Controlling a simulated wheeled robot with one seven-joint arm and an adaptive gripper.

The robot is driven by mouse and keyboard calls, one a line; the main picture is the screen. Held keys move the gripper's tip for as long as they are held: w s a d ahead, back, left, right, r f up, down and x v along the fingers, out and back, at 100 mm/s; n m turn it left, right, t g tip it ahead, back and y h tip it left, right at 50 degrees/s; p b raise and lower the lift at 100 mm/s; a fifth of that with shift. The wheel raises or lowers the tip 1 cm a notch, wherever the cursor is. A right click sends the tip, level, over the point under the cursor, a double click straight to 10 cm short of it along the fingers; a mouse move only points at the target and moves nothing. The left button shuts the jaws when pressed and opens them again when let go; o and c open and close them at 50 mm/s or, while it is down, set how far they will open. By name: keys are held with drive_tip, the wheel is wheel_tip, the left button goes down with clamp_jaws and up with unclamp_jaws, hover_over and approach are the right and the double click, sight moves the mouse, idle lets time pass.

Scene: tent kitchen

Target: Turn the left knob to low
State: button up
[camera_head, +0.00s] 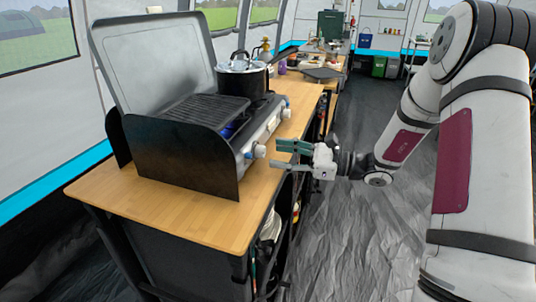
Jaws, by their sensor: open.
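A two-burner camping stove (190,155) with a raised lid stands on a wooden counter, its front panel facing right. A pale knob (259,151) sits at the near end of the panel, which is the left end when facing the stove. Another pale knob (286,113) is farther along the panel. Knob markings are too small to read. My gripper (276,155) is open and empty, its fingers pointing left at the near knob. The fingertips are close to the knob, just right of it; I cannot tell whether they touch.
A lidded black pot (241,78) stands on the far burner. A grill plate (208,110) covers the near burner. The stove's dark side shield (180,158) rises beside the near knob. The wooden counter (225,225) is bare in front. Open floor (350,245) lies right of the counter.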

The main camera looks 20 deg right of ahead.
sight(265, 152)
drive_tip(key=shift+x, duration=2)
drive_tip(key=shift+c, duration=0.3)
clamp_jaws()
